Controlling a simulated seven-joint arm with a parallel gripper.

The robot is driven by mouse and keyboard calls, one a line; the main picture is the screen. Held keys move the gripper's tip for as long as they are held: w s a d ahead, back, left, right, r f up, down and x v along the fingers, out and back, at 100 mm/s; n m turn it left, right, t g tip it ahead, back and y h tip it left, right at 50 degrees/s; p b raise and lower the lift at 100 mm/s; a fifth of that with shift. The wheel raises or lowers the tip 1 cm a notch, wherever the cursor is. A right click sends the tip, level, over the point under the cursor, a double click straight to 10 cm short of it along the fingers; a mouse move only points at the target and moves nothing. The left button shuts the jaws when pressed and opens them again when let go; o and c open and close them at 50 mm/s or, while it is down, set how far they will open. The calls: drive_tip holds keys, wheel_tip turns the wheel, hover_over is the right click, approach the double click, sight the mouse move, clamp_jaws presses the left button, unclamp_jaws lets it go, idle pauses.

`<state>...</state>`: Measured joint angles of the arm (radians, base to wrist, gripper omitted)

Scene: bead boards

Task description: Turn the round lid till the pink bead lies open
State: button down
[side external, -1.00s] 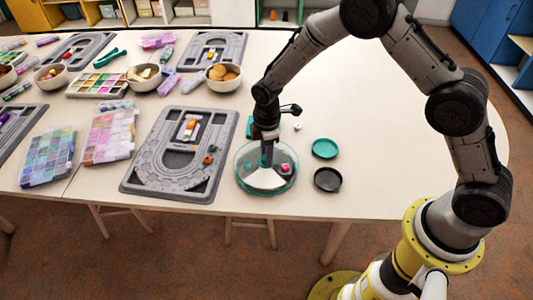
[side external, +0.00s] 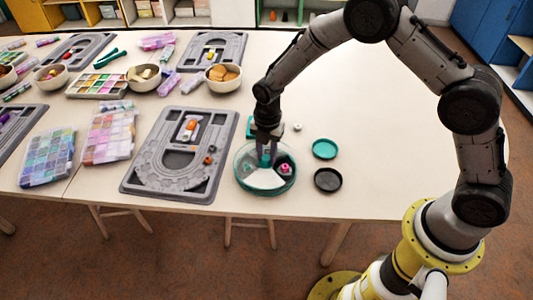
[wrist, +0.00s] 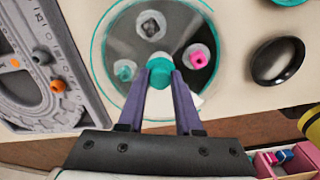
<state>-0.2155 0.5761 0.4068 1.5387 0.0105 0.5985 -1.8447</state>
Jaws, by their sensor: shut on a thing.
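The round lid (side external: 241,165) is clear with a teal rim and lies on a round case near the table's front edge; its rim also shows in the wrist view (wrist: 97,60). My gripper (wrist: 160,73) is shut on the teal knob (wrist: 158,64) at its centre, pointing down from above in the side view (side external: 266,152). The pink bead (wrist: 198,60) sits in a pale round cup right of the knob. A white wedge (side external: 264,180) faces the front, partly hidden by my fingers in the wrist view. I cannot tell whether the bead is covered.
A teal bead (wrist: 124,70) and a dark bead (wrist: 151,27) sit in other cups. A grey bead board (side external: 150,185) lies close on the left. A teal dish (side external: 324,148) and black dish (side external: 327,180) lie on the right. The table beyond them is clear.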

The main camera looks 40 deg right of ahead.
sight(267, 157)
drive_tip(key=shift+n, duration=0.6)
drive_tip(key=c, duration=0.6)
unclamp_jaws()
wheel_tip(267, 157, up, 14)
drive_tip(key=shift+s+d+f, duration=0.1)
